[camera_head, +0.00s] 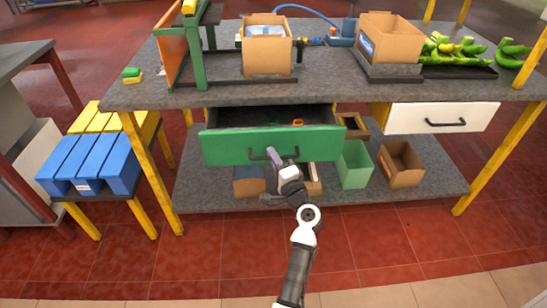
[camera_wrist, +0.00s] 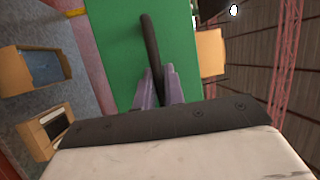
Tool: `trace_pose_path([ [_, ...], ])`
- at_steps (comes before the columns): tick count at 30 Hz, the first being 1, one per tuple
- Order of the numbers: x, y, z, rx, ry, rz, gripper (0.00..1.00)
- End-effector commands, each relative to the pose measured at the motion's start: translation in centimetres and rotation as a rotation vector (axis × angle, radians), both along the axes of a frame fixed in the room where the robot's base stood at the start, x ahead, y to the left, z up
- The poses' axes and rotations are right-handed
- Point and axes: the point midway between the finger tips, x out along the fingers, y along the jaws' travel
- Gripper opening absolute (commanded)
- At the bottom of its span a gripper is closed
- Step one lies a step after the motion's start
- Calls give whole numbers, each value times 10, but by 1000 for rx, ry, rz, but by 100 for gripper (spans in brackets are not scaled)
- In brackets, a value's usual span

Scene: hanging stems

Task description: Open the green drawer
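The green drawer (camera_head: 225,148) is pulled out from under the workbench, and its dark inside shows with a few small objects, one of them orange. Its black handle (camera_head: 257,156) is on the front face. My gripper (camera_head: 273,156) is at the handle. In the wrist view the green front (camera_wrist: 112,45) fills the middle, and the handle (camera_wrist: 150,38) runs between the two purple fingers of my gripper (camera_wrist: 158,80). The fingers are close on both sides of the handle and appear shut on it.
A closed white drawer (camera_head: 441,118) is at the right. A green bin (camera_head: 354,165) and cardboard boxes (camera_head: 400,164) stand on the lower shelf. Cardboard boxes and bananas (camera_head: 455,50) are on the benchtop (camera_head: 340,88). The red floor in front is clear.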

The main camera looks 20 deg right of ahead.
Motion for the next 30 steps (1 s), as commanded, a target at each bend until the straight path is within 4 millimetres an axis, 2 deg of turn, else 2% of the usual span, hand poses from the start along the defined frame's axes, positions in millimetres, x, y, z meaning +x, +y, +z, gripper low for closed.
trace_pose_path([
  [8, -1, 0, 0, 0, 0, 0, 0],
  [11, -9, 2, -2, 1, 2, -1, 0],
  [24, -99, 27, -4, 0, 2, -1, 0],
  [30, -119, 34, -2, 1, 2, 1, 0],
])
